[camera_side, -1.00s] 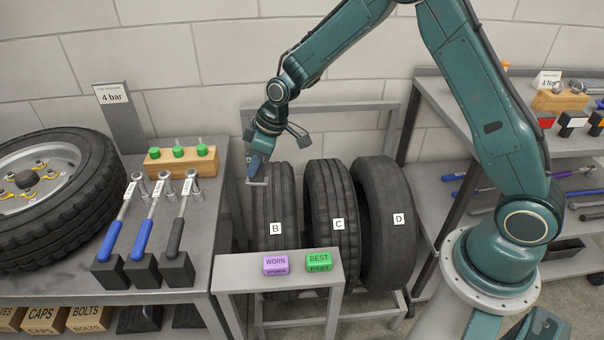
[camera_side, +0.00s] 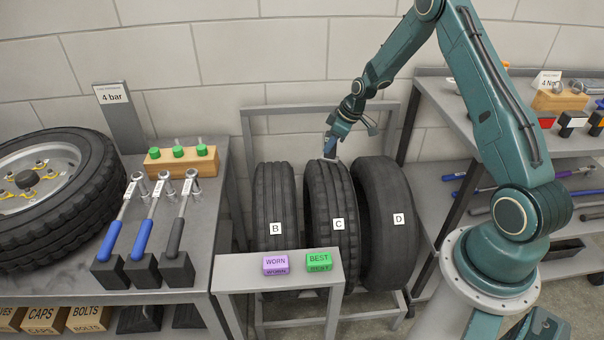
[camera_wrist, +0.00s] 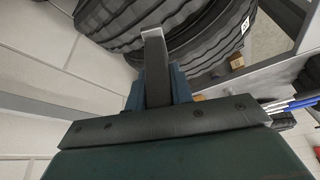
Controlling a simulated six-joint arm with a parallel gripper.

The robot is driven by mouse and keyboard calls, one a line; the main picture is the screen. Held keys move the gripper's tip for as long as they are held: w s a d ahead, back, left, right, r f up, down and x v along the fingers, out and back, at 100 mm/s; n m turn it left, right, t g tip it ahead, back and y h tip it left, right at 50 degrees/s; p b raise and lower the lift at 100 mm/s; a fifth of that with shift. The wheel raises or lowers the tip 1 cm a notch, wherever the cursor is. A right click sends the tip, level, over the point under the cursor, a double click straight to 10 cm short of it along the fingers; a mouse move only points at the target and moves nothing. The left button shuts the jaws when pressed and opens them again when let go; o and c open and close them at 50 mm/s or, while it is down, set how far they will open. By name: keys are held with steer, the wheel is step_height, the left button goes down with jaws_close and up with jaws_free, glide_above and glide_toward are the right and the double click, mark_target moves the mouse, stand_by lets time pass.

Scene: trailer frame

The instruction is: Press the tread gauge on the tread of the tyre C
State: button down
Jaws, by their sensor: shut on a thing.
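Tyre C (camera_side: 329,205) stands upright in the rack between tyre B (camera_side: 275,195) and tyre D (camera_side: 386,195), with a white C label on its tread. My gripper (camera_side: 331,144) is over the top of tyre C, pointing down. It is shut on the tread gauge (camera_side: 330,156), a grey piece whose lower end is at the top of the tread. In the wrist view the gauge (camera_wrist: 155,65) sticks out from between the fingers, its tip over a tyre's tread (camera_wrist: 135,22). I cannot tell whether the tip touches the rubber.
A small stand (camera_side: 235,276) in front holds a purple WORN block (camera_side: 276,264) and a green BEST block (camera_side: 319,262). The rack's back rail (camera_side: 285,117) runs behind the tyres. A left bench (camera_side: 202,240) holds tools and a wheel; shelves stand at right.

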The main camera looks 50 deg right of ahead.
mark_target(333, 159)
steer(key=shift+s+d+f, duration=0.15)
steer(key=shift+s+d, duration=0.05)
steer(key=shift+d, duration=0.4)
steer(key=shift+f, duration=0.1)
steer(key=shift+f, duration=2.8)
steer(key=shift+f, duration=0.65)
steer(key=shift+r, duration=0.15)
steer(key=shift+r, duration=2.9)
steer(key=shift+a, duration=0.1)
